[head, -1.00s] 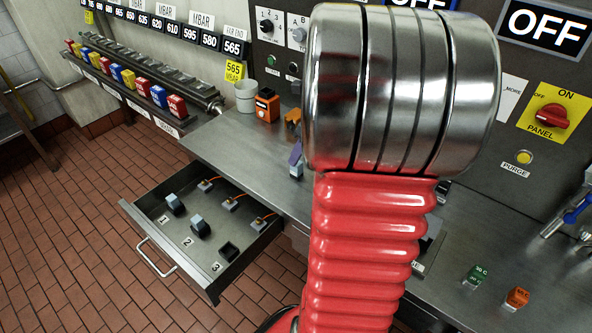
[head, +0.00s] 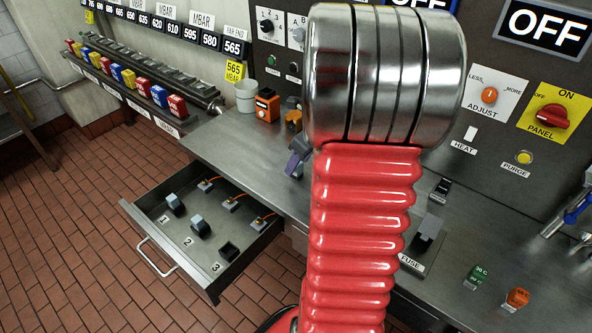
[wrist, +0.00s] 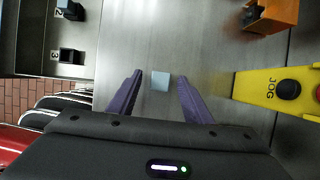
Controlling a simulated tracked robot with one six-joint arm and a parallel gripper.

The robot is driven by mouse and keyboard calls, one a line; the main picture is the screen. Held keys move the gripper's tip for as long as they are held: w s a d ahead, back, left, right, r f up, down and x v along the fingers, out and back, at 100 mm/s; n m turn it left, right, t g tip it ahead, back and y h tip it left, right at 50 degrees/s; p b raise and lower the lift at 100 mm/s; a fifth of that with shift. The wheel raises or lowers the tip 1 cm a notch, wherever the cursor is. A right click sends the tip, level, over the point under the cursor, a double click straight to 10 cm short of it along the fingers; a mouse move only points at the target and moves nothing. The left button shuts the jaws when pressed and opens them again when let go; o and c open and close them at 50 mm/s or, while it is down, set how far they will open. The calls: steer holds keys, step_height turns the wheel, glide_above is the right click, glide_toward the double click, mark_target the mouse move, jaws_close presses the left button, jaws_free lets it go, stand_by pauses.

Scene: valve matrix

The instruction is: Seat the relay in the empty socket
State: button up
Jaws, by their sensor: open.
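The relay (wrist: 160,82) is a small pale blue-grey block on the metal counter in the wrist view. My gripper (wrist: 160,76) is open, with its purple fingers on either side of the relay and a gap on each side. In the head view only a little of the purple fingers (head: 299,160) shows beside my arm, and the relay is hidden. The empty socket (head: 229,250) is the black square marked 3 in the open drawer; it also shows at the left of the wrist view (wrist: 70,56). Relays with pale tops (head: 200,227) stand at positions 1 and 2.
The open drawer (head: 150,228) juts out from the counter (head: 225,146). A yellow JOG box (wrist: 280,86) and an orange box (wrist: 272,14) stand right of my gripper in the wrist view. A white cup (head: 246,96) stands near the wall. Green and orange blocks (head: 516,298) sit at right.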

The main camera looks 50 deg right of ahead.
steer(key=shift+c, duration=0.4)
steer(key=c, duration=1.1)
steer(key=shift+o, duration=0.2)
step_height(320, 180, up, 10)
stand_by(0.4)
